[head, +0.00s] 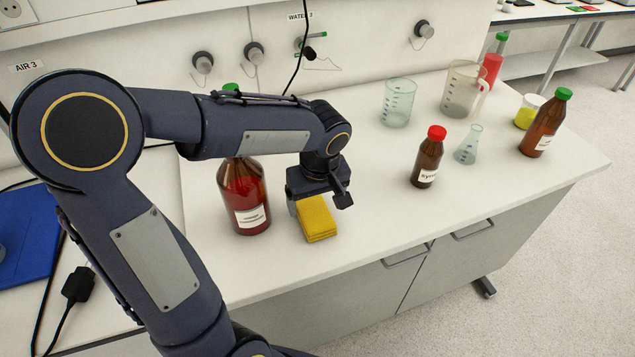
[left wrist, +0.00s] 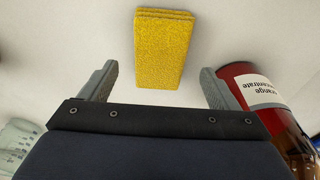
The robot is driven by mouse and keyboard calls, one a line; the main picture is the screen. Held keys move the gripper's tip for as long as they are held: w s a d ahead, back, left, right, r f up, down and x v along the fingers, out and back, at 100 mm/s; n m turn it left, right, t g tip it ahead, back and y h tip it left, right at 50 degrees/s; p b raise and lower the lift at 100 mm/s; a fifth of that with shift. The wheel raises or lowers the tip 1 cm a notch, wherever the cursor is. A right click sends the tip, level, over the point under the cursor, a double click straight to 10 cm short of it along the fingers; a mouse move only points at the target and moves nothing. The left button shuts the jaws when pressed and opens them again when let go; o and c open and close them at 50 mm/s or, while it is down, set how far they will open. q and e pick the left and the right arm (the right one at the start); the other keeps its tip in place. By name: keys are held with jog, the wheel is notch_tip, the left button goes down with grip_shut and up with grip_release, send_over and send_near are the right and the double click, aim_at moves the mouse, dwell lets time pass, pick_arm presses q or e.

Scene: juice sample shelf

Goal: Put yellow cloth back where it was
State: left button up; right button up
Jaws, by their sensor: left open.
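The yellow cloth (head: 317,221) is a folded stack lying on the white bench near its front edge, just right of the large brown bottle. My left gripper (head: 322,200) is above and beside the cloth, fingers pointing down. In the left wrist view the cloth (left wrist: 163,48) lies ahead of the two open fingers of my left gripper (left wrist: 160,84), in line with the gap between them. Nothing is held. My right gripper is not in view.
A brown bottle with red liquid (head: 243,200) stands close to the left gripper; its orange concentrate label shows in the left wrist view (left wrist: 264,92). A red-capped syrup bottle (head: 427,160), beakers (head: 397,103), a flask (head: 468,147) and a green-capped bottle (head: 546,125) stand right. Bench front-centre is clear.

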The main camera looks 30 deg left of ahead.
aim_at(318, 219)
pick_arm(q)
notch_tip(318, 219, up, 7)
jog(key=s+d+f+m+t+h, duration=0.1)
jog(key=s+m, duration=0.3)
jog(key=s, duration=0.4)
jog(key=s+d+f+m+t+h, duration=0.2)
jog(key=s+m+t+h, duration=0.1)
jog(key=s, duration=0.5)
jog(key=shift+s+d+m+h, duration=0.15)
jog(key=shift+d+m+h, duration=0.1)
jog(key=shift+m+h, duration=0.35)
